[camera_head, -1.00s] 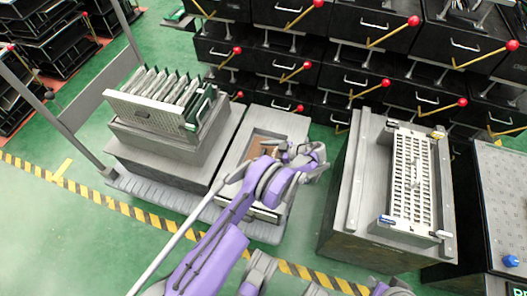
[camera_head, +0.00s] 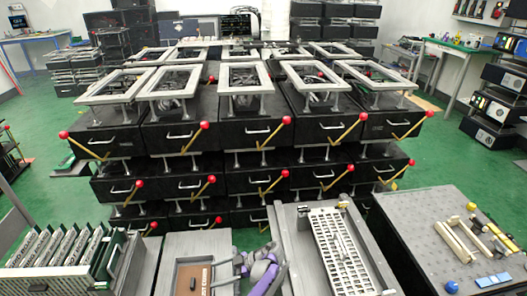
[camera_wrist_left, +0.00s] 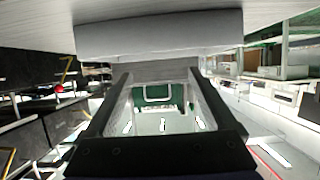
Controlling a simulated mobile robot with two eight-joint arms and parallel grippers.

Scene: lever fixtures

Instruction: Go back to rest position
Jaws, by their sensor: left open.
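My left gripper (camera_head: 266,258) shows at the bottom middle of the head view, partly cut off, with its purple and grey arm just below it. It is beside the brown-panelled box. In the left wrist view the left gripper (camera_wrist_left: 155,102) is open, with its two fingers apart and nothing between them. My right gripper is not in view.
Black drawer units (camera_head: 182,137) with red-knobbed levers stand stacked ahead. Below are a card rack (camera_head: 60,272), a brown-panelled box (camera_head: 196,280), a grey fixture with a white slotted panel (camera_head: 340,250) and a perforated table (camera_head: 410,215). Green floor (camera_head: 440,150) is clear at the right.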

